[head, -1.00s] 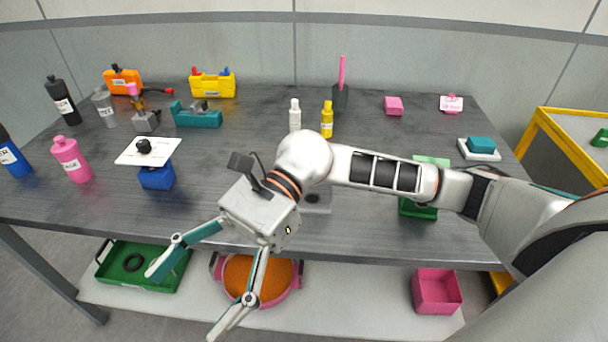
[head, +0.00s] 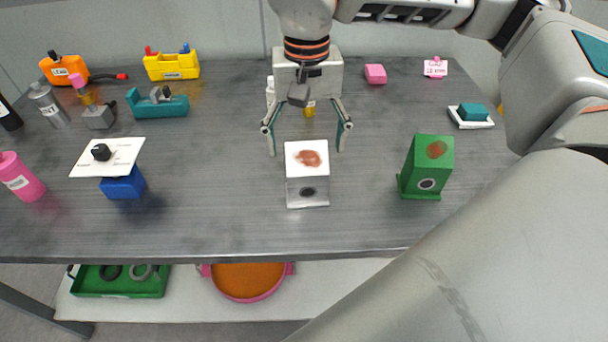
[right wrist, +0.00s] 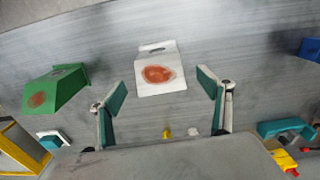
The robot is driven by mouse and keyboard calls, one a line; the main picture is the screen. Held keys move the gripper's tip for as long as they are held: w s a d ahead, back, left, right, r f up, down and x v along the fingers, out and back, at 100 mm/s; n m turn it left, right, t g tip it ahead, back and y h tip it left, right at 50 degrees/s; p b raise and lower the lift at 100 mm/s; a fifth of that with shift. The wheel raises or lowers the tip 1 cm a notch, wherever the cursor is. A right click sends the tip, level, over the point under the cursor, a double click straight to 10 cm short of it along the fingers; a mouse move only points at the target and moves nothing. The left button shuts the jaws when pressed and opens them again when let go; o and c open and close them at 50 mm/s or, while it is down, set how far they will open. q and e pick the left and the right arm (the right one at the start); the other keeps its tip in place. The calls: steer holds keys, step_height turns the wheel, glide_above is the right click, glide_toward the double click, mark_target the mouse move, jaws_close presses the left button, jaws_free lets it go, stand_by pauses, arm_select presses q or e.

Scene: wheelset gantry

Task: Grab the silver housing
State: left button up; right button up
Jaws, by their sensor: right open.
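The silver housing (head: 307,176) stands upright on the grey table in front of me, a pale block with a reddish-brown patch on top and a dark round hole in its front. In the right wrist view the silver housing (right wrist: 160,74) lies just ahead of the fingertips, between their lines. My right gripper (head: 306,146) is open and empty, above and just behind the housing, fingers pointing down and spread wider than it. The right gripper's fingers (right wrist: 161,88) also frame the right wrist view. My left gripper is not in view.
A green housing (head: 428,166) stands to the right. A blue block (head: 123,187) with a white plate is at left. White and yellow bottles (head: 309,108) are partly hidden behind my gripper. The table's front edge (head: 200,257) is clear near the silver housing.

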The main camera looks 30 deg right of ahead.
mark_target(307, 157)
step_height(307, 157, down, 6)
steer(key=shift+d+f, duration=0.1)
steer(key=shift+f, duration=0.1)
steer(key=c, duration=1.3)
